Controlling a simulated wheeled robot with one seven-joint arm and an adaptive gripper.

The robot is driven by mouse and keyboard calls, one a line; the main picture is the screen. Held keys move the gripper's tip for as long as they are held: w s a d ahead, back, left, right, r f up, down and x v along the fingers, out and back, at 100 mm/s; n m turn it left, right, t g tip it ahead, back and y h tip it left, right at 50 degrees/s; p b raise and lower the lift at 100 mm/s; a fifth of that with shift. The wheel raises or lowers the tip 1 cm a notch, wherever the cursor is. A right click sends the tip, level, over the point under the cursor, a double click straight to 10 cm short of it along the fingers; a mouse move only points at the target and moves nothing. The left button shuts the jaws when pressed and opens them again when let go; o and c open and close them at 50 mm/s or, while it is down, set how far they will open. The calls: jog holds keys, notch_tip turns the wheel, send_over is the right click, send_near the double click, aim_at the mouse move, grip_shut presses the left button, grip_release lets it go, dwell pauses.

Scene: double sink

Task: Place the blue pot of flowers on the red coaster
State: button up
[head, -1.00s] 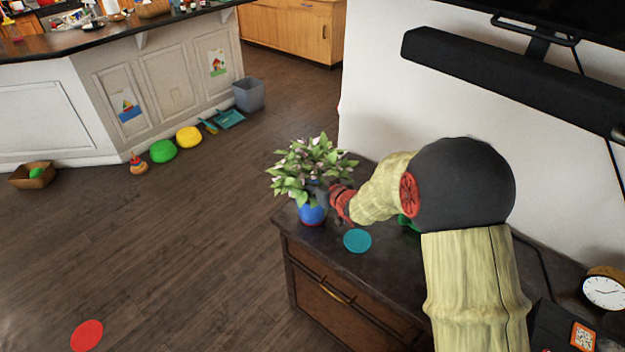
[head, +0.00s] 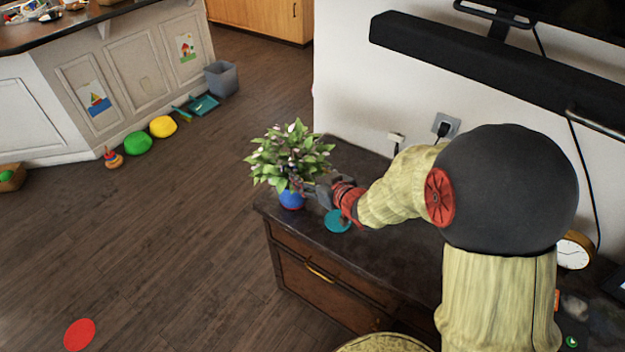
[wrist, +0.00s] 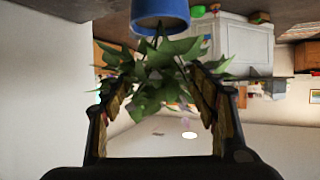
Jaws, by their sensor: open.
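The blue pot of flowers (head: 291,199) stands upright on the left end of a dark cabinet (head: 372,262), with bushy green leaves and pale flowers above. A thin reddish edge shows at its base; I cannot tell what it is. My gripper (head: 308,190) is open just right of the pot, at the height of its rim and lower leaves. In the wrist view the picture is upside down; the blue pot (wrist: 160,12) is at the top and leaves show between the open fingers (wrist: 160,82). A flat red disc, the red coaster (head: 79,335), lies on the floor at lower left.
A teal disc (head: 338,221) lies on the cabinet under my gripper. Toys and a grey bin (head: 221,78) line the kitchen island (head: 110,80). The wooden floor between is clear.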

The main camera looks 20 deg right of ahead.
jog(key=s+d+r+m+g+h, duration=0.2)
jog(key=s+d+r+g+h, duration=0.15)
jog(key=s+r, duration=0.6)
jog(key=s+a+r+g, duration=0.2)
jog(key=s+a, duration=0.1)
jog(key=s, duration=0.7)
jog(key=s+a+r+g, duration=0.2)
jog(key=s+a+r, duration=0.1)
jog(key=s, duration=0.8)
jog(key=shift+a+r+m, duration=0.15)
jog(key=shift+r+m, duration=0.05)
jog(key=shift+m, duration=0.1)
jog(key=shift+y, duration=0.25)
